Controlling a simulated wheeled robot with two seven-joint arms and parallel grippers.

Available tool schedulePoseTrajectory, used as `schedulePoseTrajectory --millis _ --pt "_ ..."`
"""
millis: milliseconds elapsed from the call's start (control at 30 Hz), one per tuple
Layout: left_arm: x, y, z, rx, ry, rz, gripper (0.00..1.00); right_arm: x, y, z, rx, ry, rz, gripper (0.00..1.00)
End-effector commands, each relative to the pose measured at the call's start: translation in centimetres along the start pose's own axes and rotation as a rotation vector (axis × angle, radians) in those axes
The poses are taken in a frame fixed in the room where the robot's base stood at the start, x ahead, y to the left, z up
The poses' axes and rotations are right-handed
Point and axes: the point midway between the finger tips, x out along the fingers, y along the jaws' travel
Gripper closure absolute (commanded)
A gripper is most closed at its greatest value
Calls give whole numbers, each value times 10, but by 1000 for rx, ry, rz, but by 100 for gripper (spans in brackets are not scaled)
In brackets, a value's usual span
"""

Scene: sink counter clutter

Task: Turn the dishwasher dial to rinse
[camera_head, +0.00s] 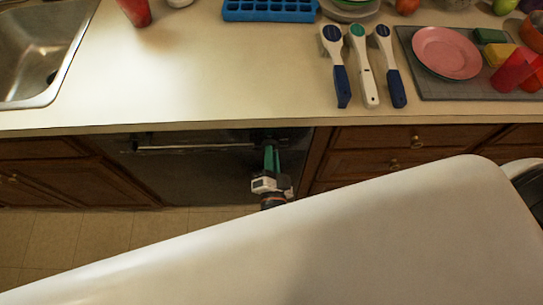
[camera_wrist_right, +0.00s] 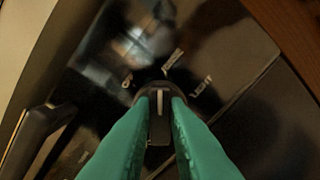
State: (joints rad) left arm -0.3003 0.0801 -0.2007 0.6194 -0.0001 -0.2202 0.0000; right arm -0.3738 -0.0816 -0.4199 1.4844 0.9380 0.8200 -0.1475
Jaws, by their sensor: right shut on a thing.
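The dishwasher (camera_head: 185,178) has a dark, glossy front below the counter edge. In the right wrist view its black round dial (camera_wrist_right: 159,128) has a raised grip with a white pointer line, which points straight up in the picture. Short pale labels surround the dial; the one at the right (camera_wrist_right: 202,86) seems to read "LIGHT", and the others are too blurred to read surely. My right gripper (camera_wrist_right: 159,98) is shut on the dial, one green finger on each side of its grip. In the head view the right gripper (camera_head: 270,150) reaches the upper right of the dishwasher front. My left gripper is not in view.
The dishwasher's bar handle (camera_head: 190,147) lies left of the right gripper. Wooden drawers (camera_head: 365,163) stand to the right. The countertop (camera_head: 220,75) overhangs, with a sink (camera_head: 45,55), several brushes (camera_head: 362,60) and a pink plate (camera_head: 446,52) on a mat.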

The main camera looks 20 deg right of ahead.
Motion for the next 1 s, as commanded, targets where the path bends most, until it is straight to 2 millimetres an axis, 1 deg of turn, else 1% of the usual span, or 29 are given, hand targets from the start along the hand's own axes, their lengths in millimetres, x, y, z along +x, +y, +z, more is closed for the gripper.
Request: schedulePoseTrajectory --millis 200,400,900,933,1000 --pt "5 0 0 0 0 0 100 0 -1 0 109 -3 -1 100" --pt "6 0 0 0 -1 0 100 0 -2 1 159 -3 -1 100" --pt "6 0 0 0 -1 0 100 0 -2 1 173 -4 -1 100" --pt "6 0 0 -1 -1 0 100 0 -2 1 172 -3 -1 81" --pt "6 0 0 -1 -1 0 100 0 -1 1 172 -3 -1 69"
